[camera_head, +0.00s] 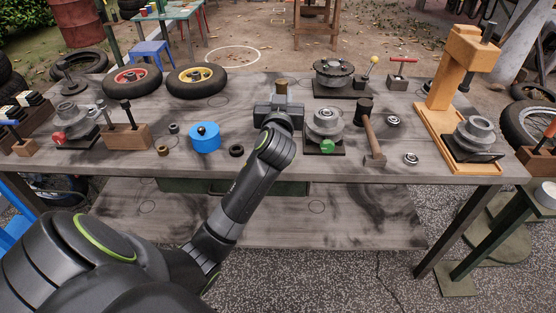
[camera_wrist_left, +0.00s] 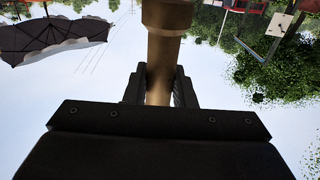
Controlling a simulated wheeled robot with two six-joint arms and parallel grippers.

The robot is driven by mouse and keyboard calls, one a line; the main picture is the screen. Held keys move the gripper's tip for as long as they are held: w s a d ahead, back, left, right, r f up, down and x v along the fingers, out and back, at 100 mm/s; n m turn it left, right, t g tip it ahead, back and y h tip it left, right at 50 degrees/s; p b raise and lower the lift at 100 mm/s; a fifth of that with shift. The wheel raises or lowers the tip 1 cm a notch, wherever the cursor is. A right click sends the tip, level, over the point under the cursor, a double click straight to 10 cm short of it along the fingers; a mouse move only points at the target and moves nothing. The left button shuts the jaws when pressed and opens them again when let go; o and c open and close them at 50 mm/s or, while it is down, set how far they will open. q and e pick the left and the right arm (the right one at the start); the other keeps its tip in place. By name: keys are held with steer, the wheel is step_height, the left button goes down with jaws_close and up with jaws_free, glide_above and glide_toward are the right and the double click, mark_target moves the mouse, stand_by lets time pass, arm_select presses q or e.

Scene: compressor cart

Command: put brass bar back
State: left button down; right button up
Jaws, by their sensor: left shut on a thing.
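The brass bar (camera_head: 281,86) is held by my left gripper (camera_head: 280,101) above the far middle part of the workbench. In the head view only its short brownish top shows above the jaws; the rest is hidden by the gripper. In the left wrist view the bar (camera_wrist_left: 160,68) stands between the two dark fingers (camera_wrist_left: 160,88), with a wider collar at its upper end and sky behind it. The gripper is shut on it. My right gripper is in neither view.
A wooden block (camera_head: 126,138) with dark-handled tools stands left on the workbench (camera_head: 230,172). A blue round part (camera_head: 205,138) is left of my arm. Two wheels (camera_head: 196,80) lie behind.

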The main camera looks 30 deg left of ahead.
arm_select(q)
steer(key=shift+w+a+f+y, duration=0.2)
steer(key=shift+a+f+y, duration=0.1)
steer(key=shift+a+f, duration=0.4)
steer(key=shift+n+g, duration=0.3)
step_height(320, 180, down, 4)
steer(key=shift+f+b, duration=0.1)
steer(key=shift+b, duration=0.55)
step_height(320, 180, down, 4)
steer(key=shift+r+b, duration=0.1)
steer(key=shift+b, duration=0.25)
steer(key=shift+f, duration=0.45)
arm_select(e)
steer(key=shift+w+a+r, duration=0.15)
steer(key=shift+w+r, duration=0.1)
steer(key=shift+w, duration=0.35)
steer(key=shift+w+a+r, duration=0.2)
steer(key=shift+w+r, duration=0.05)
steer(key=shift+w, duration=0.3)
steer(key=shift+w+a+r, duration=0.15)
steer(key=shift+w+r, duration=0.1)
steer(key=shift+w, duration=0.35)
arm_select(q)
steer(key=shift+f, duration=0.1)
steer(key=c, duration=1.2)
jaws_free()
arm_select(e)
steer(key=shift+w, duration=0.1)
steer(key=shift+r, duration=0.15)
